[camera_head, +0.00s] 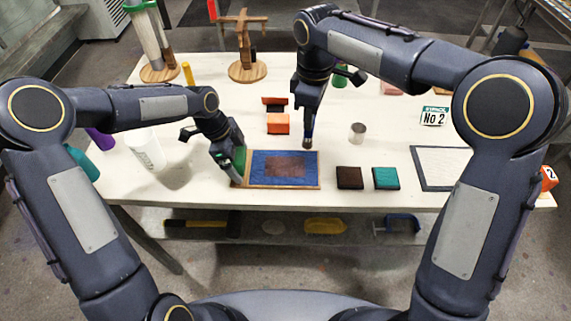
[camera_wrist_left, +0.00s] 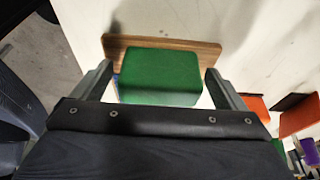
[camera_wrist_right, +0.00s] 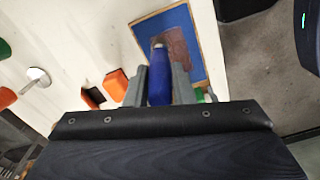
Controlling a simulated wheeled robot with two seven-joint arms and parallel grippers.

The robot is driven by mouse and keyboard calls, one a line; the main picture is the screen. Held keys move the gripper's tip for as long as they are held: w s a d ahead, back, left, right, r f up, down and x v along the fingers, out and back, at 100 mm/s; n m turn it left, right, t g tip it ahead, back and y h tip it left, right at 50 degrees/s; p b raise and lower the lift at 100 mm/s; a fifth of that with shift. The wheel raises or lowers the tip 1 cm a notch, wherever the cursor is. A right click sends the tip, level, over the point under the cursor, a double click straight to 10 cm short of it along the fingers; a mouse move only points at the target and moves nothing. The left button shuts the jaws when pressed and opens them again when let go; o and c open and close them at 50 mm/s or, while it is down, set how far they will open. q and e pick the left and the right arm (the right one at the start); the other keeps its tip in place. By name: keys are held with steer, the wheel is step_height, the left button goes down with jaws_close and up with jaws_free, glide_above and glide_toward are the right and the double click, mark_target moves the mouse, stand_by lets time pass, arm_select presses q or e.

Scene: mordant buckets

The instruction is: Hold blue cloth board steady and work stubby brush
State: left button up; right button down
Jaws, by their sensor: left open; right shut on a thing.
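The blue cloth board (camera_head: 308,160) lies flat near the table's front edge, with a wooden rim and a dark reddish-brown patch (camera_head: 287,166) on it. My left gripper (camera_head: 237,166) is at the board's left end. In the left wrist view its open fingers stand either side of a green block (camera_wrist_left: 160,76) at a wooden strip; whether they touch it is unclear. My right gripper (camera_head: 309,112) is shut on the blue handle of the stubby brush (camera_wrist_right: 160,85). The brush (camera_head: 307,140) points down near the board's back right edge; contact cannot be told.
Orange (camera_head: 278,124) and dark blocks lie behind the board, with a metal cup (camera_head: 357,131) to the right. Brown (camera_head: 349,178) and teal (camera_head: 386,178) blocks and a white framed panel (camera_head: 440,168) are right of it. A white container (camera_head: 147,150) stands left.

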arm_select(q)
steer(key=v, duration=1.2)
